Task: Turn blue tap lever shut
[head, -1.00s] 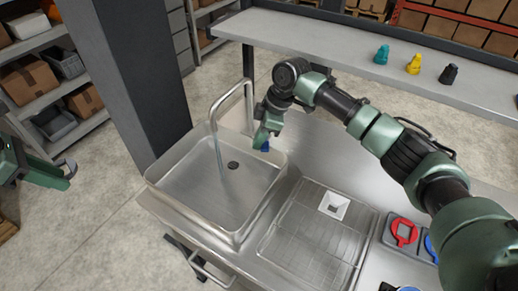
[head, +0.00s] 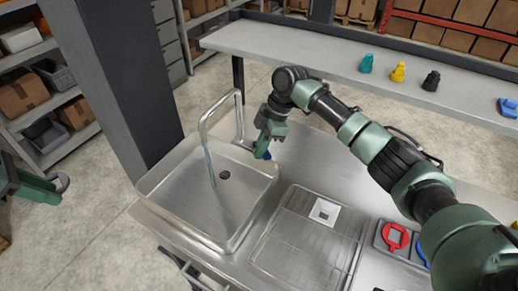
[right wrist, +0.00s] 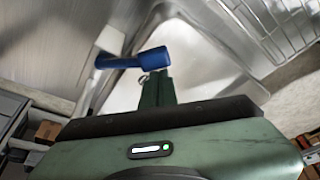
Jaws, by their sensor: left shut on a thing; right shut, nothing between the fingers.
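The blue tap lever (head: 267,155) shows as a small patch at the right gripper's fingertips, by the sink's right rim. In the right wrist view the blue lever (right wrist: 133,61) lies across just beyond the fingers. My right gripper (head: 263,148) is shut and empty, its fingers against or very near the lever; contact is not certain. The tap's spout (head: 239,106) arches over the sink (head: 160,192), and a thin pale stream (head: 210,165) drops from it into the basin. My left gripper (head: 50,187), at the left edge, is shut on a grey thing that I cannot identify.
A ribbed draining tray (head: 290,255) with a white square piece (head: 325,211) lies right of the sink. A shelf (head: 300,50) behind holds small coloured pieces. A dark pillar (head: 115,90) stands left.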

